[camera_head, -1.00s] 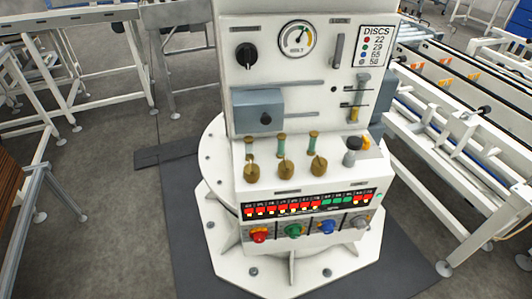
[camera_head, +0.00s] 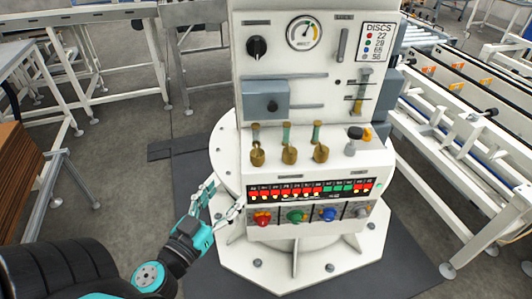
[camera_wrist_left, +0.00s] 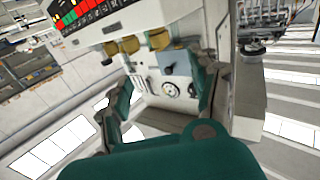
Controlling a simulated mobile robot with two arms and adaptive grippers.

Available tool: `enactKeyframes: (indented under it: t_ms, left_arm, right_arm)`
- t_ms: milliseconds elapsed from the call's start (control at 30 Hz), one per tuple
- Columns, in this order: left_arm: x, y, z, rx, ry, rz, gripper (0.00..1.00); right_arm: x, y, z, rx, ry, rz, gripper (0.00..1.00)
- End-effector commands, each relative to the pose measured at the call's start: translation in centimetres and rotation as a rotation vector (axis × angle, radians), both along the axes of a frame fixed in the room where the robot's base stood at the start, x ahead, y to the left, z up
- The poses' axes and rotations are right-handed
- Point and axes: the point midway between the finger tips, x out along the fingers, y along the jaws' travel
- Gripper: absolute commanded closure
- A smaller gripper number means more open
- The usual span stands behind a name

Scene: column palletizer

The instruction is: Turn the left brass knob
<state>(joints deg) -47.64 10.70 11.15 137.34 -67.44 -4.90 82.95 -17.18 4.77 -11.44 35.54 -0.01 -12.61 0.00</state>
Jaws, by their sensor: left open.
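Three brass knobs stand in a row on the sloped ledge of a white control console; the left brass knob (camera_head: 257,155) is nearest my left gripper. A middle knob (camera_head: 289,154) and a right knob (camera_head: 320,152) are beside it. My left gripper (camera_head: 226,197) is open and empty, below and left of the left knob, apart from it, by the console's lower left side. In the left wrist view the console appears upside down, with brass knobs (camera_wrist_left: 159,39) beyond the teal fingers. My right gripper is not in view.
Under the knobs are a lit red and green display (camera_head: 312,190) and a red button (camera_head: 262,218), close to the gripper. A grey box (camera_head: 265,100) juts out above the knobs. A white conveyor frame (camera_head: 450,130) stands right.

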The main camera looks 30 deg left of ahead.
Motion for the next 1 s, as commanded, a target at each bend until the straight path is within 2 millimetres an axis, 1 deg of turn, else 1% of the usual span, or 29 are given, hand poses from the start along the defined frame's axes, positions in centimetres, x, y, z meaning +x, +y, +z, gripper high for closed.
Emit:
enactKeyframes:
  t_ms: [33, 200, 500, 600, 700, 800, 900, 1000]
  left_arm:
    - [0.9, 0.1, 0.6, 0.003, -0.003, -0.002, 0.38]
    - [4.4, 0.4, 0.9, 0.005, -0.003, -0.002, 0.38]
    - [11.0, 0.9, 0.7, 0.006, -0.002, 0.001, 0.38]
    - [12.9, 1.1, 0.5, 0.004, 0.000, 0.002, 0.38]
    - [14.4, 1.2, 0.3, 0.004, 0.000, 0.002, 0.38]
    - [15.4, 1.3, 0.2, 0.003, 0.001, 0.002, 0.38]
    - [16.1, 1.3, 0.1, 0.003, 0.001, 0.002, 0.38]
    - [16.3, 1.3, 0.0, 0.003, 0.002, 0.002, 0.38]
  right_arm:
    - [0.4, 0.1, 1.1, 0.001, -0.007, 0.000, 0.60]
    - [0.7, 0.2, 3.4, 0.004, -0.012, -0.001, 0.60]
    - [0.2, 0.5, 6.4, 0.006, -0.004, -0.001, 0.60]
    - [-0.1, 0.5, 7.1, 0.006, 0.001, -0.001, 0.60]
    - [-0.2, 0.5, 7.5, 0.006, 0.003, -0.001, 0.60]
    - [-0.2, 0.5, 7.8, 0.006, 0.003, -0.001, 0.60]
    - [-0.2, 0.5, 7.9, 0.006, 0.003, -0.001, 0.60]
    - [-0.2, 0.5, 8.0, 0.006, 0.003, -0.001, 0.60]
